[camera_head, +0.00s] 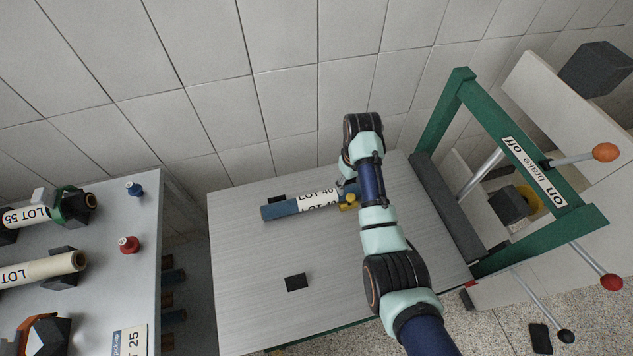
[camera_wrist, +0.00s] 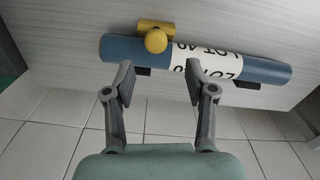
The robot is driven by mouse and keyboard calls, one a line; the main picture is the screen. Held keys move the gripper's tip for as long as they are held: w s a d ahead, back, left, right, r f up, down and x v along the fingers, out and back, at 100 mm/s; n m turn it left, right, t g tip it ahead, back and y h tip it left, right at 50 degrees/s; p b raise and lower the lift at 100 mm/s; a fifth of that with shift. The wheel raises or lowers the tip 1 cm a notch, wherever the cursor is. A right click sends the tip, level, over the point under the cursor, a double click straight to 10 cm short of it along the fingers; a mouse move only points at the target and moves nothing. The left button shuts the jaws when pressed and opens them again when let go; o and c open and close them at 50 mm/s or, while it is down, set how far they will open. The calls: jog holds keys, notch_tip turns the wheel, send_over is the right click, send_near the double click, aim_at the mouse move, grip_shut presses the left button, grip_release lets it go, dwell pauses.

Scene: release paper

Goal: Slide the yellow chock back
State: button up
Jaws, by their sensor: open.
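The yellow chock (camera_head: 349,203) with its round knob lies against the right end of a blue roll (camera_head: 280,210) labelled LOT 40 on the grey table. In the wrist view the chock (camera_wrist: 155,27) is at the upper middle, along the far side of the roll (camera_wrist: 270,71), and its knob overlaps the roll's edge. My gripper (camera_wrist: 160,80) is open and empty, its fingertips apart and overlapping the roll's near edge in the picture, below the chock. In the head view my gripper (camera_head: 347,184) is partly hidden behind my arm, close to the chock.
The table (camera_head: 245,270) has a black pad (camera_head: 296,282) on its clear front part. A tiled wall stands behind. A green frame with a brake lever (camera_head: 580,158) is at right. A left bench holds other rolls, a blue knob (camera_head: 134,188) and a red knob (camera_head: 129,244).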

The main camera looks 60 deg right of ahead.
aim_at(352, 197)
jog(key=shift+s+f, duration=0.6)
jog(key=shift+s, duration=0.05)
notch_tip(352, 197, down, 6)
jog(key=shift+r+b, duration=0.1)
jog(key=shift+b, duration=0.75)
jog(key=shift+w+f, duration=0.1)
jog(key=shift+f, duration=0.4)
grip_shut()
jog(key=shift+a+r, duration=0.1)
jog(key=shift+r, duration=0.05)
